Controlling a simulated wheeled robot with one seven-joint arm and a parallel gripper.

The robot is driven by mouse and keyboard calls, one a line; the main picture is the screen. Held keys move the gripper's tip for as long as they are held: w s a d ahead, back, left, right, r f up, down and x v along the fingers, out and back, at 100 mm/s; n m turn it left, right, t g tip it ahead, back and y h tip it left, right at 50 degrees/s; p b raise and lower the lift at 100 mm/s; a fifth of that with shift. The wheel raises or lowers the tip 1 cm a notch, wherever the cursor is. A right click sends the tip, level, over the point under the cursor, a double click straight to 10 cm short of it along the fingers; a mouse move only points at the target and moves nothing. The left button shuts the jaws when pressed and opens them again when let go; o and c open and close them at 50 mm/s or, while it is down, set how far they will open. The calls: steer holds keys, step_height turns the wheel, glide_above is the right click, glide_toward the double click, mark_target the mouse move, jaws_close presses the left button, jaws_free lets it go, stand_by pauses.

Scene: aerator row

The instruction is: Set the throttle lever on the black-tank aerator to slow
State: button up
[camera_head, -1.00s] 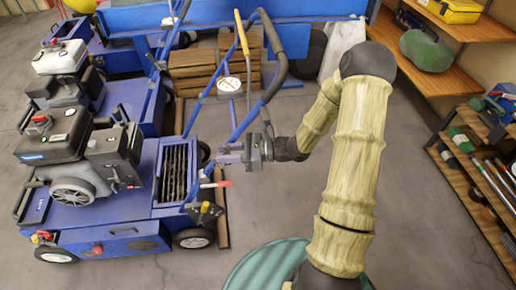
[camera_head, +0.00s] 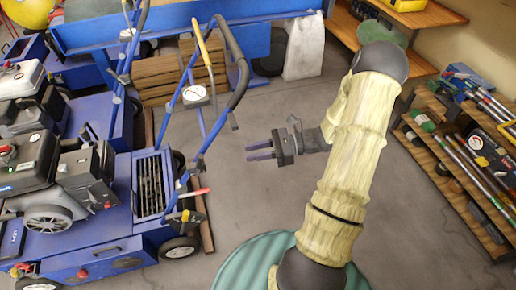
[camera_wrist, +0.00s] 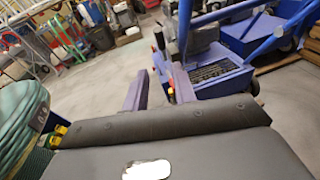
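The aerator with the black tank (camera_head: 30,165) is the nearest blue machine, at the left in the head view. A lever with a red grip (camera_head: 194,192) sticks out to the right from the lower end of its handle frame. I cannot tell which of these is the throttle, and no slow mark is legible. My gripper (camera_head: 260,151) is right of the handle frame, apart from it, fingers pointing left. In the wrist view its fingers (camera_wrist: 160,88) are apart and empty.
A second aerator with a pale tank (camera_head: 22,75) stands behind the first. Wooden crates (camera_head: 175,75) and a white sack (camera_head: 304,48) are at the back. A shelf rack (camera_head: 455,175) stands at the right. The floor around my gripper is clear.

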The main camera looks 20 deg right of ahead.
steer(key=shift+s+d, duration=0.15)
steer(key=shift+d, duration=0.2)
steer(key=shift+s+a+g, duration=0.1)
steer(key=shift+a+g, duration=0.15)
steer(key=shift+g, duration=0.05)
jaws_close()
steer(key=s+a+n+g+h, duration=0.65)
steer(key=s+n+h, duration=0.2)
steer(key=n, duration=0.25)
step_height(320, 180, up, 7)
steer(key=n+t+h, duration=0.5)
steer(key=n+h, duration=0.2)
steer(key=n, duration=0.4)
steer(key=shift+w+d, duration=0.15)
steer(key=shift+w, duration=0.1)
